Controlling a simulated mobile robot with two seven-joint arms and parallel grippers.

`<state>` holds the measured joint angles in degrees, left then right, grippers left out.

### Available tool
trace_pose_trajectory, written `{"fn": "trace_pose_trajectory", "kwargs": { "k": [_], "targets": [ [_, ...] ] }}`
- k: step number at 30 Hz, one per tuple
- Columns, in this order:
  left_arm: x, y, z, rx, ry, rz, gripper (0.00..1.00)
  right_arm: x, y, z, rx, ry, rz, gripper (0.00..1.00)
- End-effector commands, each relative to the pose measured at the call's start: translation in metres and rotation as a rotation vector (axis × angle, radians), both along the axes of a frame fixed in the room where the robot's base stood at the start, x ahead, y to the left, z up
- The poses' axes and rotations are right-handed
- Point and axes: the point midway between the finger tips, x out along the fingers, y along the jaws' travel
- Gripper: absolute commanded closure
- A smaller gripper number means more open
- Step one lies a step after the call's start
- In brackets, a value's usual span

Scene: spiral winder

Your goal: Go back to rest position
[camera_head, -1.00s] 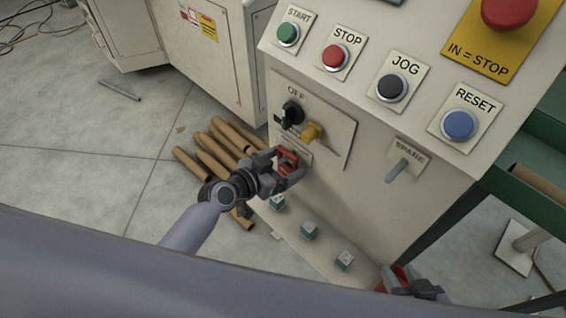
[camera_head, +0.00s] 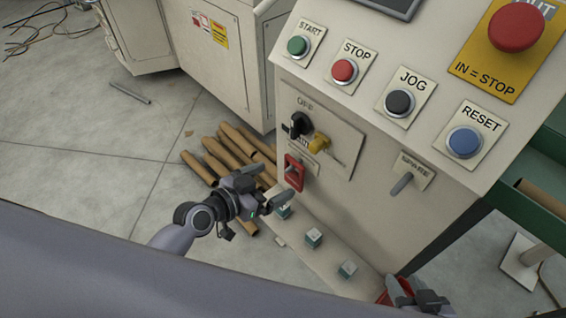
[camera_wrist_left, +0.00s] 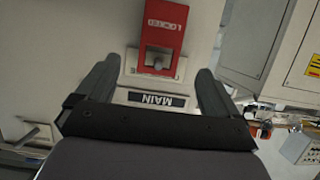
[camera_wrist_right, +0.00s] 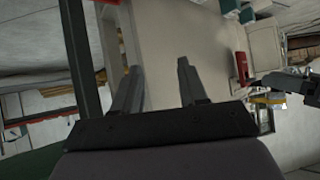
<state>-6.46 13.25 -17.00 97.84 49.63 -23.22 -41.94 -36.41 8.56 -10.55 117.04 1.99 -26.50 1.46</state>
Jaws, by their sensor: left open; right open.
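My left gripper (camera_head: 268,192) is open and empty in the head view, a little in front of and left of the red lockout piece (camera_head: 294,172) on the cabinet's front face. In the left wrist view, the red piece (camera_wrist_left: 163,28) sits ahead between the open fingers, apart from them, above a MAIN label (camera_wrist_left: 157,99). My right gripper (camera_head: 425,300) is at the bottom right of the head view, partly cut off by the frame edge. In the right wrist view its fingers (camera_wrist_right: 158,92) are spread with nothing between them.
The control cabinet carries START (camera_head: 298,46), STOP (camera_head: 344,71), JOG (camera_head: 399,103) and RESET (camera_head: 464,142) buttons and a red emergency button (camera_head: 516,30). A black switch (camera_head: 300,124) and yellow key piece (camera_head: 319,143) sit above the red piece. Cardboard tubes (camera_head: 215,160) lie on the floor.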

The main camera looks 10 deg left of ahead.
Motion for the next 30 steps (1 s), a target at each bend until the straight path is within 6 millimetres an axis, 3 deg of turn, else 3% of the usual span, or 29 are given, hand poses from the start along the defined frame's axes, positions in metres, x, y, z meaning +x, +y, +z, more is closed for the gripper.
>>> {"fn": "trace_pose_trajectory", "kwargs": {
  "k": [5, 8, 18, 24, 30],
  "targets": [
    [-0.004, 0.002, 0.002, 0.000, 0.005, 0.005, 0.05, 0.000, 0.000, 0.004, 0.000, -0.001, 0.000, 0.57],
    [-0.016, 0.006, 0.006, 0.006, 0.032, 0.031, 0.05, 0.000, 0.000, 0.016, -0.002, -0.003, 0.001, 0.57],
    [-0.111, 0.048, 0.033, 0.066, 0.211, 0.261, 0.05, -0.002, -0.009, 0.080, -0.030, -0.022, -0.004, 0.57],
    [-0.149, 0.069, 0.046, 0.101, 0.258, 0.355, 0.05, -0.007, -0.014, 0.093, -0.040, -0.018, -0.015, 0.57],
    [-0.157, 0.075, 0.046, 0.111, 0.266, 0.380, 0.05, -0.010, -0.014, 0.090, -0.042, -0.010, -0.015, 0.57]
  ]
}}
